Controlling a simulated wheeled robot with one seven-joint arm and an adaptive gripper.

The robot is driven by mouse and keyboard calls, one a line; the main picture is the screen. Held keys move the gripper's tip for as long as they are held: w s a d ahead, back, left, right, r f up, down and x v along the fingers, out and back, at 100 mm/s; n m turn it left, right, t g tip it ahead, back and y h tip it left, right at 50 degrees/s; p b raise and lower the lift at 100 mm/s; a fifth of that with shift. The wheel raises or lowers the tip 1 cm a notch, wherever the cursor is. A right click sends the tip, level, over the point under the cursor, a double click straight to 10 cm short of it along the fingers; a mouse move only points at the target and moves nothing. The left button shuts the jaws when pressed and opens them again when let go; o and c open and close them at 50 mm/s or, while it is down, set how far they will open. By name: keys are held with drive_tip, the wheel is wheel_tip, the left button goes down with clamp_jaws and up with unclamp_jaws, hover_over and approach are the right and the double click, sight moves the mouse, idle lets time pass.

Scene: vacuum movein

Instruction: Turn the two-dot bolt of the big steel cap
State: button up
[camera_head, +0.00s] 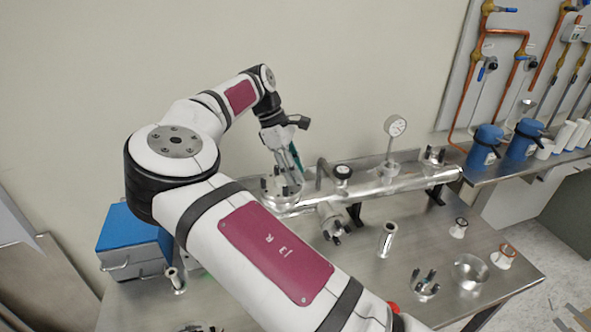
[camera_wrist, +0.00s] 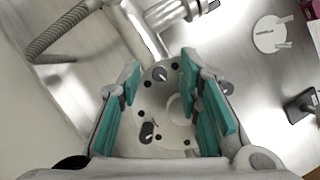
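The big steel cap (camera_wrist: 178,110) lies below my gripper in the wrist view, its pale round face showing several dark holes. One bolt (camera_wrist: 160,75) stands near its far edge and another bolt (camera_wrist: 147,133) nearer to me. I cannot make out the dot marks, so I cannot tell which is the two-dot bolt. In the head view the cap (camera_head: 281,195) with upright bolts sits at the left end of the steel pipe. My gripper (camera_wrist: 164,88) is open, teal pads apart, above the cap. In the head view my gripper (camera_head: 293,162) points down at the cap; contact cannot be judged.
The steel pipe (camera_head: 400,184) runs right from the cap, with a pressure gauge (camera_head: 395,126) and a black-topped valve (camera_head: 343,172). Loose steel parts, including a cylinder (camera_head: 387,238) and a bowl (camera_head: 470,271), stand on the table's front.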

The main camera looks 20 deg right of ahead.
drive_tip(key=v, duration=1.2)
